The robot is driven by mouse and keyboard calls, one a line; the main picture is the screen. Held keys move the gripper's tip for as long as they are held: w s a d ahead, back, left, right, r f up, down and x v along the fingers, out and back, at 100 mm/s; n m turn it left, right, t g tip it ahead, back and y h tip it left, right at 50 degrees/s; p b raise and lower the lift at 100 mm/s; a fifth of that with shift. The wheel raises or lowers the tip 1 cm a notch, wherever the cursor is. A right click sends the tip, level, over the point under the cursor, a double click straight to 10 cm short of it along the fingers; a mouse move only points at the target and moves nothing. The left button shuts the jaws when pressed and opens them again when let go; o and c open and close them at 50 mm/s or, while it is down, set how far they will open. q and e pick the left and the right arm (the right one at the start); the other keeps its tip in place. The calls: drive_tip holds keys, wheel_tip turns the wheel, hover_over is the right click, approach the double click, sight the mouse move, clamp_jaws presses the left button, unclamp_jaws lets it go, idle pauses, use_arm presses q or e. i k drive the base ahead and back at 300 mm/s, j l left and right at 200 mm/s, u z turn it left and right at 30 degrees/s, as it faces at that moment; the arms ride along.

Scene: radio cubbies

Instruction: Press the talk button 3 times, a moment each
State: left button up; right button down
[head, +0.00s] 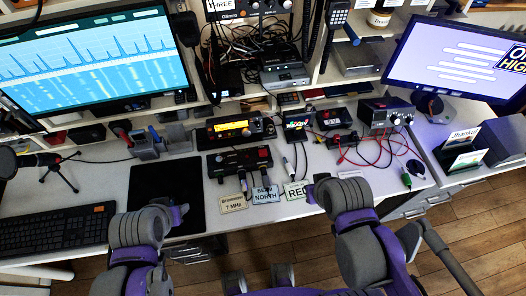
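I cannot make out for certain which part is the talk button. A black box with red buttons or knobs (240,160) sits mid-desk, with cables plugged into its front. A small tripod microphone (48,160) stands on the left of the desk. My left gripper (180,214) is at the front edge of a black mat, well left of the black box. My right gripper (313,191) is at the desk's front edge, beside a white card reading "REL" (297,188). Both grippers look empty, but their fingers are too small to read.
A radio with an orange display (240,127) stands behind the black box. Cards (233,204) lie at the front edge. A power supply with red and black leads (385,113) is to the right. Monitors (95,55) flank the shelves. A keyboard (55,230) is front left.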

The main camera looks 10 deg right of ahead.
sight(262, 152)
drive_tip(key=k+l+u, duration=0.1)
drive_tip(key=u, duration=0.25)
drive_tip(key=k+l+u, duration=0.1)
drive_tip(key=u, duration=0.3)
drive_tip(key=k+l+u, duration=0.15)
drive_tip(key=u, duration=0.2)
